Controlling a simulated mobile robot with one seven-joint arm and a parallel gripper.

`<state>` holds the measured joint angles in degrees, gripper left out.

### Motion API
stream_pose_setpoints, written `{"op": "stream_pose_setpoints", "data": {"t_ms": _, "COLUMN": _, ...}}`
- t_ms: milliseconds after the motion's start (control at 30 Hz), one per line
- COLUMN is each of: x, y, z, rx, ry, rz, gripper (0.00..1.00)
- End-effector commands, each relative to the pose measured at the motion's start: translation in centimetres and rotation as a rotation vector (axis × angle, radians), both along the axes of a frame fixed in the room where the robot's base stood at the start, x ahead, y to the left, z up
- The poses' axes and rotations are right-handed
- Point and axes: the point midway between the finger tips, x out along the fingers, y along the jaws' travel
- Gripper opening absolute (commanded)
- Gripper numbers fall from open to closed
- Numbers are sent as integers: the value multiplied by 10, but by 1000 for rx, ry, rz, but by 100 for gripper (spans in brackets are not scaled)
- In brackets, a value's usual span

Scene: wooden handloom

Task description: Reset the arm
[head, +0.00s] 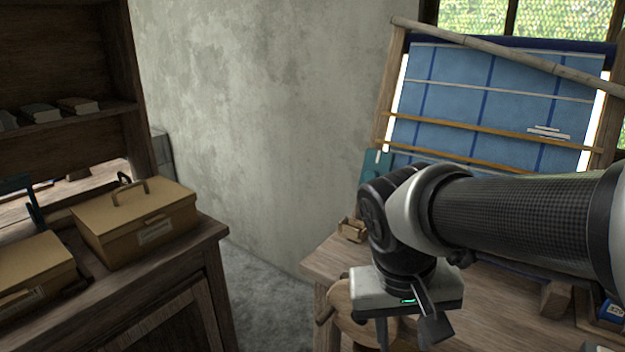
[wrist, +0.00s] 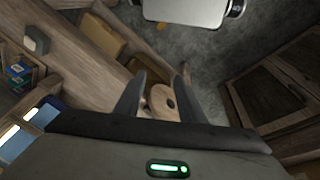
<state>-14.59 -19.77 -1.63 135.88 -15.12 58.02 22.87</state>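My arm reaches in from the right edge of the head view, bent at a dark joint. My gripper (head: 410,332) hangs below it, pointing down, in front of the loom's wooden bench (head: 325,268). In the wrist view my gripper (wrist: 162,76) shows two dark fingers spread apart with nothing held between them. A round wooden piece with a dark hole (wrist: 162,102) shows beyond the gap between the fingers. Its distance from the fingers is hard to tell.
The loom carries blue cloth (head: 460,95) at the right. A small wooden box (head: 352,229) sits on the bench. At left, a cabinet (head: 160,290) holds a tan handled case (head: 135,222) and another tan box (head: 35,268). Grey floor (head: 262,295) lies open between.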

Motion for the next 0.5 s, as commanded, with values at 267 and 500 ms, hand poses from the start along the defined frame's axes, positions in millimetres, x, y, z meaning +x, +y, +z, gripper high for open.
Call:
{"op": "stream_pose_setpoints", "data": {"t_ms": 267, "x": -19, "y": -7, "z": 37, "rx": 134, "ry": -211, "rz": 49, "gripper": 36}}
{"op": "stream_pose_setpoints", "data": {"t_ms": 500, "x": -27, "y": -7, "z": 80, "rx": 164, "ry": -330, "rz": 86, "gripper": 36}}
